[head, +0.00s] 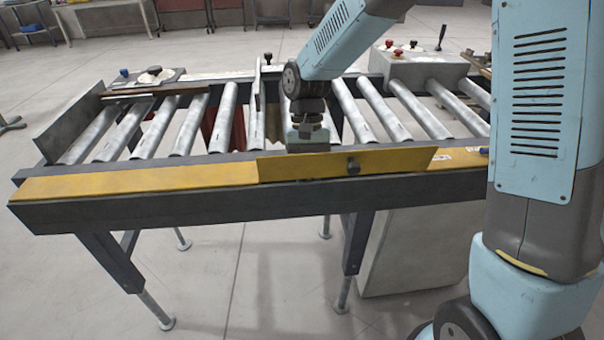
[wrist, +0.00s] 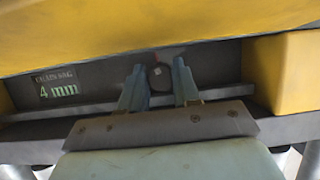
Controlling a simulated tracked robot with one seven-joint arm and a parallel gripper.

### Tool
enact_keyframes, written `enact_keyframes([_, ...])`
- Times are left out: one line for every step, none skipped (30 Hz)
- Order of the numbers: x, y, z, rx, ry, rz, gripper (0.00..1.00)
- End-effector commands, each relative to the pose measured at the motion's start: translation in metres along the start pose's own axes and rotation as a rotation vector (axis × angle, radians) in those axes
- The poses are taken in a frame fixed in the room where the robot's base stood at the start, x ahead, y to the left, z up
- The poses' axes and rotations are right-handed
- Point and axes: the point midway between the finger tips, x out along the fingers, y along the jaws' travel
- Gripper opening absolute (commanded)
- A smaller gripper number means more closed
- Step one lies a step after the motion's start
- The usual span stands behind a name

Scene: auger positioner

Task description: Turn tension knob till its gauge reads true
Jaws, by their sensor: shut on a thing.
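In the wrist view, the tension knob (wrist: 160,76) is a small dark round knob with a pale square mark at its centre. It sits on a dark panel between the two blue-grey fingers of my gripper (wrist: 159,74), which is shut on it. The gauge (wrist: 58,86), left of the knob on the same panel, reads 4 mm in pale green. The small line above the reading is blurred and looks like "CHAIN SAG". In the head view, my gripper (head: 307,138) reaches down behind a yellow guard plate; its fingertips, the knob and the gauge are hidden there.
The yellow guard plate (head: 340,163) has a dark knob (head: 353,167) on its front. Yellow metal (wrist: 285,70) stands close right of my fingers and above them. Conveyor rollers (head: 190,125) lie around my wrist. A grey box with red buttons (head: 425,65) stands behind.

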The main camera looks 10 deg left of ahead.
Motion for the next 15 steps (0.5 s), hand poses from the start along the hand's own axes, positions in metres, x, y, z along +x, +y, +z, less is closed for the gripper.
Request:
enact_keyframes([-0.0006, -0.0039, 0.0005, -0.036, 0.001, 0.011, 0.01])
enact_keyframes([-0.0006, -0.004, 0.0006, -0.055, 0.0, 0.019, 0.01])
enact_keyframes([-0.0005, -0.0043, 0.0008, -0.082, -0.001, 0.029, 0.01])
enact_keyframes([-0.0005, -0.0042, 0.0008, -0.1, -0.002, 0.038, 0.01])
enact_keyframes([-0.0005, -0.0042, 0.0007, -0.119, -0.002, 0.045, 0.01])
enact_keyframes([-0.0004, -0.0045, 0.0008, -0.143, -0.003, 0.055, 0.01])
enact_keyframes([-0.0005, -0.0045, 0.0008, -0.16, -0.003, 0.062, 0.01])
enact_keyframes([-0.0005, -0.0045, 0.0007, -0.178, -0.003, 0.069, 0.01])
enact_keyframes([-0.0005, -0.0046, 0.0008, -0.198, -0.004, 0.078, 0.01])
enact_keyframes([-0.0006, -0.0047, 0.0008, -0.213, -0.004, 0.084, 0.01])
enact_keyframes([-0.0006, -0.0049, 0.0009, -0.228, -0.005, 0.089, 0.01])
enact_keyframes([-0.0006, -0.005, 0.001, -0.244, -0.006, 0.097, 0.01])
enact_keyframes([-0.0006, -0.005, 0.001, -0.256, -0.006, 0.102, 0.01])
enact_keyframes([-0.0006, -0.0051, 0.001, -0.267, -0.006, 0.107, 0.01])
enact_keyframes([-0.0006, -0.0053, 0.0011, -0.28, -0.007, 0.111, 0.01])
